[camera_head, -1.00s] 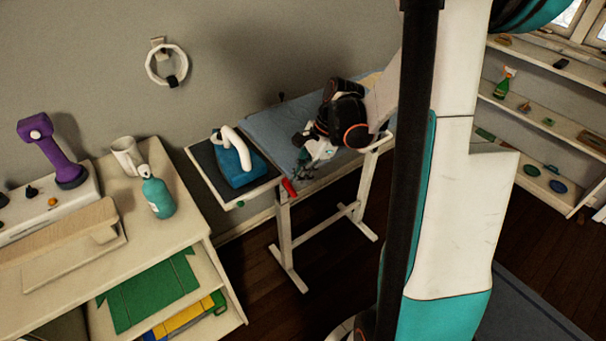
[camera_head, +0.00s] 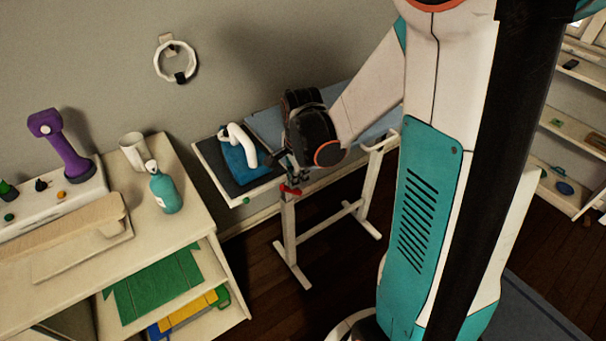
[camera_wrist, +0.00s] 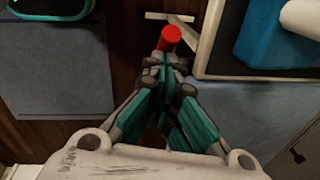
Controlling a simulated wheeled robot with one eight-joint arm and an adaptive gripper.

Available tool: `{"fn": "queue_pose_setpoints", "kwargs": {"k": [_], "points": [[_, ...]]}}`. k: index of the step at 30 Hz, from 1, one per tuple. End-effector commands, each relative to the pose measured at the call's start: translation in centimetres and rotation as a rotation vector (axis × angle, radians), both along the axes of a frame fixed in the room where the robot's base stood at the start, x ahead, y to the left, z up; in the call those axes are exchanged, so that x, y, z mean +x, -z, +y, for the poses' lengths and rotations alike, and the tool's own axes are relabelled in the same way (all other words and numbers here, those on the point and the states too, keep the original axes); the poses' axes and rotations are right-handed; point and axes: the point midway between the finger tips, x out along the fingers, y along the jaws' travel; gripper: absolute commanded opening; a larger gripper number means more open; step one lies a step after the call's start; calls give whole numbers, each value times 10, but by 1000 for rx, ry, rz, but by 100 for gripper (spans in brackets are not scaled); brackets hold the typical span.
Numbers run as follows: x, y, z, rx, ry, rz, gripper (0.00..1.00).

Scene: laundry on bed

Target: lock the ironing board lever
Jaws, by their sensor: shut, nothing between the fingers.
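The ironing board (camera_head: 262,121) stands against the back wall, its blue top partly hidden by my arm. Its red lever (camera_head: 289,189) shows at the front edge in the head view, near the iron rest. In the wrist view the lever's red end (camera_wrist: 169,38) lies just beyond my fingertips. My gripper (camera_wrist: 166,68) is shut and empty, its fingertips pointing at the lever. I cannot tell whether they touch it. In the head view my gripper (camera_head: 294,176) is small and dark, right above the lever.
A blue iron (camera_head: 238,153) with a white handle sits on the dark iron rest (camera_head: 209,157) left of the lever. A cabinet (camera_head: 150,235) with a teal bottle (camera_head: 165,192) and a white mug (camera_head: 132,151) stands at the left. Dark wooden floor is free below the board.

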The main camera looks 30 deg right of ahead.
Motion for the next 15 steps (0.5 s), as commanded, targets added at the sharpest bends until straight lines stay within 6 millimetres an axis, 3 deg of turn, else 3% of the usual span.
{"fn": "queue_pose_setpoints", "kwargs": {"k": [9,15], "points": [[0,10,26,-303,-8,-13,0],[-1,17,35,-299,0,-10,0]]}}
